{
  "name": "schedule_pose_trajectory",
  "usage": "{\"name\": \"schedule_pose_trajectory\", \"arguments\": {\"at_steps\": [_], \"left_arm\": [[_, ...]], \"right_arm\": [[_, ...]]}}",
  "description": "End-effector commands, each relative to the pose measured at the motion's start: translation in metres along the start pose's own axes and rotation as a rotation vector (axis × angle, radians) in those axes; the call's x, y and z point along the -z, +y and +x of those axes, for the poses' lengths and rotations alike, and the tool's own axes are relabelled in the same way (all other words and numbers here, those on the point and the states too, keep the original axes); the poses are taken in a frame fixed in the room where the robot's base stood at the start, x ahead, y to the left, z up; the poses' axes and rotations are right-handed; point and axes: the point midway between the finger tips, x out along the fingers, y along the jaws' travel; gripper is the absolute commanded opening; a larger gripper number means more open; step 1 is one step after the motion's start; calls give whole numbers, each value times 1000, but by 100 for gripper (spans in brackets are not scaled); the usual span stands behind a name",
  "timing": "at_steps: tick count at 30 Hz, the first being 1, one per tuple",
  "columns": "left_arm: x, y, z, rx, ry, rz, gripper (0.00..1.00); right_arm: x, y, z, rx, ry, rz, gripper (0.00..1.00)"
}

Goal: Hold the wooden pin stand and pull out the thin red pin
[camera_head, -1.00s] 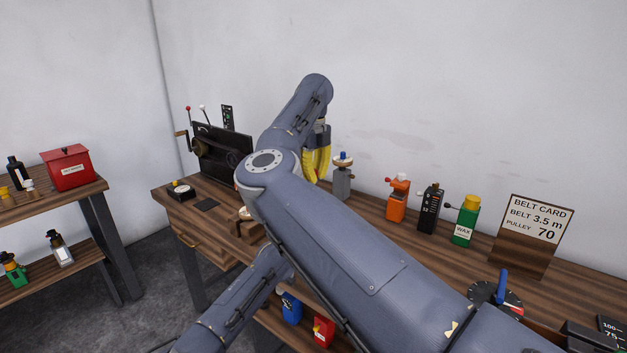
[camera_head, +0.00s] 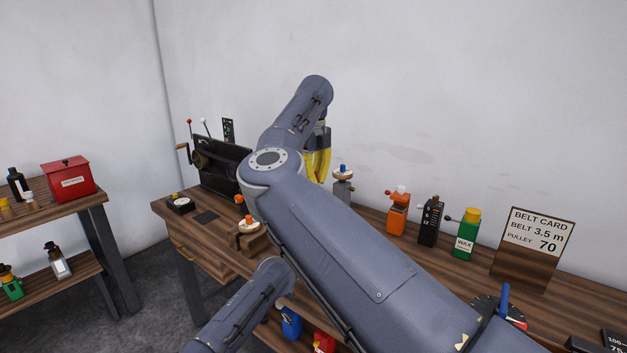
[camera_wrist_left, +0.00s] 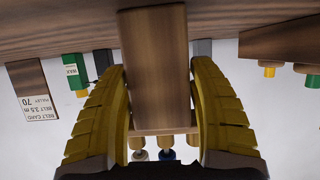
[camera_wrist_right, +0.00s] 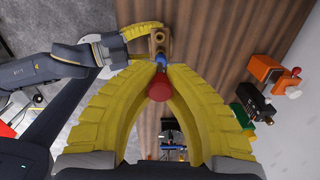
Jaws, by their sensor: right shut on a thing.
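The wooden pin stand (camera_wrist_left: 155,60) is between the yellow fingers of my left gripper (camera_wrist_left: 160,95), which press close on its two sides. My right gripper (camera_wrist_right: 164,72) is shut on the red pin (camera_wrist_right: 159,88), whose red head sits between the fingers. The pin's thin shaft is hidden. In the head view my right gripper (camera_head: 317,165) shows partly behind my arm; the stand is hidden.
An orange device (camera_head: 398,214), a black box (camera_head: 430,222), a green wax bottle (camera_head: 465,236) and the belt card (camera_head: 538,232) stand along the bench. A black crank machine (camera_head: 215,172) is at its left end. A side shelf (camera_head: 85,210) holds a red box (camera_head: 70,182).

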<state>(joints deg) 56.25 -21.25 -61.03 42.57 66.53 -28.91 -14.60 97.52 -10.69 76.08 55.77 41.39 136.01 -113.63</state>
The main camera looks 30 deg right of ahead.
Motion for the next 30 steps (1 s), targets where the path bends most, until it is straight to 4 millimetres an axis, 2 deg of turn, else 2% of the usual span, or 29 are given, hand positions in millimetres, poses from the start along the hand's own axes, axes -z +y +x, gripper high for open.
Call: {"name": "schedule_pose_trajectory", "arguments": {"at_steps": [1,5,17,23,30], "left_arm": [[0,0,0,0,0,0,66],[1,0,0,0,2,0,79],[3,0,-4,-2,5,0,79],[2,0,-17,-4,5,0,79],[2,0,-42,-3,5,0,79]], "right_arm": [[0,0,0,0,0,0,0],[0,0,0,0,0,0,0],[0,0,0,0,0,0,0],[0,0,0,0,0,0,0],[0,0,0,0,0,0,0]]}}
